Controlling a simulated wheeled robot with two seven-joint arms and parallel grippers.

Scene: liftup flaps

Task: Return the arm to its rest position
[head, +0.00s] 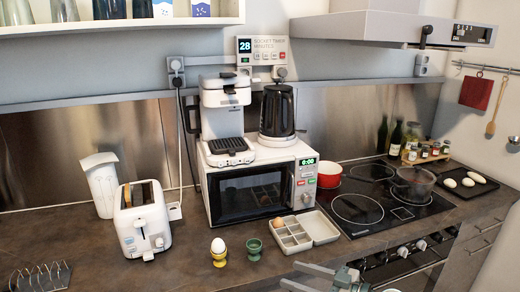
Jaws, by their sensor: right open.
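My right gripper (292,275) shows at the bottom edge of the head view, right of the middle. Its two grey fingers point left and stand apart, with nothing seen between them. It is in front of the counter, below the open egg carton (321,227). Most of my right arm is cut off by the bottom edge. My left arm and gripper are not in view.
A hob (357,208) lies right, above an oven front (405,262).

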